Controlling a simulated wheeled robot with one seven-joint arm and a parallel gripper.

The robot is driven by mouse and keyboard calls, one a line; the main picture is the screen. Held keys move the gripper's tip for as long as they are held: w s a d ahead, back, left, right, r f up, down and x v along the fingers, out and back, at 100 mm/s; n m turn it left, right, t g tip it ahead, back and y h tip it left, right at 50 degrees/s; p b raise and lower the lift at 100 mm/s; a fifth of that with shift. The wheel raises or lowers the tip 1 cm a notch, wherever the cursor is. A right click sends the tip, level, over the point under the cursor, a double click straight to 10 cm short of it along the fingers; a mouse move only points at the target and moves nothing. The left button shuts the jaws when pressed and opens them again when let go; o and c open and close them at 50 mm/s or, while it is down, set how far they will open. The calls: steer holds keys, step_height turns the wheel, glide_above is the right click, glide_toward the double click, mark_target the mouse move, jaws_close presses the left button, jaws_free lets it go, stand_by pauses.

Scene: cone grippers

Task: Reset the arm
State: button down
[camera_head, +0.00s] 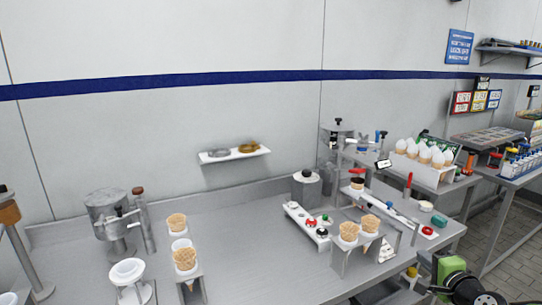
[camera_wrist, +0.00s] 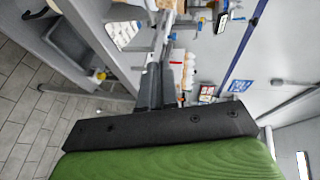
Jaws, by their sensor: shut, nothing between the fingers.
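My gripper shows in the wrist view (camera_wrist: 159,68), with its dark fingers close together and nothing seen between them. Its wide black mount and green body fill the lower part of that view. In the head view, a green and black part of my arm (camera_head: 455,278) is at the bottom right corner, beside the right front of the steel counter. The fingertips cannot be made out there.
The steel counter (camera_head: 245,225) carries cone holders with waffle cones (camera_head: 185,260), a grey canister machine (camera_head: 105,210) and a white strip with small coloured items (camera_head: 308,224). A rack of white-topped cones (camera_head: 425,153) stands right. Tiled floor (camera_head: 518,265) is open.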

steer(key=s+a+r+n+g+y+p, duration=0.1)
steer(key=s+a+r+n+g, duration=0.15)
steer(key=a, duration=0.45)
steer(key=s+a+r+n+g+y+p, duration=0.1)
steer(key=a+n, duration=0.3)
steer(key=a, duration=0.2)
steer(key=s+a+r+n+g+p, duration=0.1)
steer(key=a+n+g, duration=0.1)
steer(key=a+n, duration=0.35)
steer(key=s+a+r+n+g+p, duration=0.1)
steer(key=s+a, duration=0.4)
steer(key=s, duration=0.7)
steer(key=s+a+r+n+g+h+p, duration=0.1)
steer(key=s+a+r+n+g+p, duration=0.1)
steer(key=s, duration=0.9)
steer(key=a+r+n+g, duration=0.1)
steer(key=a+n, duration=0.1)
steer(key=shift+s+a+n, duration=0.3)
steer(key=shift+s+a, duration=0.05)
steer(key=shift+s, duration=0.05)
